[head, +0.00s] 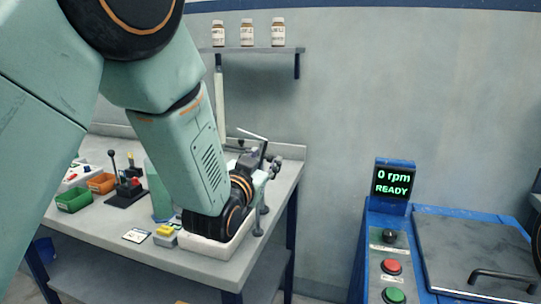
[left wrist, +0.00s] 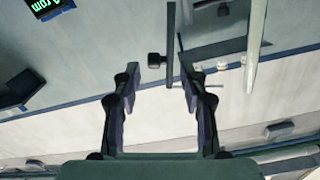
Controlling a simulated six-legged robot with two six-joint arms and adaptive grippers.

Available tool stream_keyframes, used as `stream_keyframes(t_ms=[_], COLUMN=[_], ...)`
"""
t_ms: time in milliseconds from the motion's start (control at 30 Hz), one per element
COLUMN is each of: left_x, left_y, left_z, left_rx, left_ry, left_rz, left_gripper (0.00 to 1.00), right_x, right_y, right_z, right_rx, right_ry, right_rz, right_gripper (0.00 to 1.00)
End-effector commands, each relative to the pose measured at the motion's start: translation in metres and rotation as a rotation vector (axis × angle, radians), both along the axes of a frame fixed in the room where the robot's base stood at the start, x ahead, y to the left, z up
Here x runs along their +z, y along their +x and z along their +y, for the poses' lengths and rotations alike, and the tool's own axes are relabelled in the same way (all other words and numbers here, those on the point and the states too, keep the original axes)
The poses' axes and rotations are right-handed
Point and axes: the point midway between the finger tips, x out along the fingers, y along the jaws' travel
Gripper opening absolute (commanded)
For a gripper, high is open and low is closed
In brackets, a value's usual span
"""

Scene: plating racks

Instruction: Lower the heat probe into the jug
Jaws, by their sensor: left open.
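My left gripper (head: 264,163) is at the back right of the bench, mostly behind my own arm. In the left wrist view its two fingers (left wrist: 160,80) stand apart with nothing between them. A thin dark bar (left wrist: 171,45) and a small black knob (left wrist: 156,59) show just beyond the fingertips; I cannot tell whether these belong to the heat probe. A thin pale rod (head: 252,133) slants above the gripper in the head view. A translucent teal vessel (head: 158,190), possibly the jug, is partly hidden behind my arm. My right gripper is not in view.
A white tray (head: 222,253) lies under my wrist. Left are a black lever stand (head: 125,190), green bin (head: 74,200) and orange bin (head: 101,183). A shelf (head: 255,50) holds bottles; a pale post (head: 219,100) stands below. A blue machine (head: 440,222) is right.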

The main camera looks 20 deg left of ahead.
Motion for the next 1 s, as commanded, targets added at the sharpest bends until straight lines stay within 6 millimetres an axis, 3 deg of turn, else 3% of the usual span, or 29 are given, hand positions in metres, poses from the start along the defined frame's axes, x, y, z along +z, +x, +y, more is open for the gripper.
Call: stream_keyframes(t_ms=[300, 633, 1000], left_x=[0.0, 0.0, -0.001], left_y=[0.033, 0.037, 0.036], left_z=[-0.003, -0.006, -0.006], left_rx=[-0.001, -0.001, -0.002], left_ry=[0.0, 0.0, 0.001], left_rz=[0.001, 0.001, 0.003], left_gripper=[0.43, 0.43, 0.13], right_x=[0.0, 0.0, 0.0], right_y=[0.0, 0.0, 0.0], right_z=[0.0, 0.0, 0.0], right_rx=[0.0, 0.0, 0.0], right_ry=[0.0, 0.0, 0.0], right_rz=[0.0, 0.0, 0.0], right_gripper=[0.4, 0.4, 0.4])
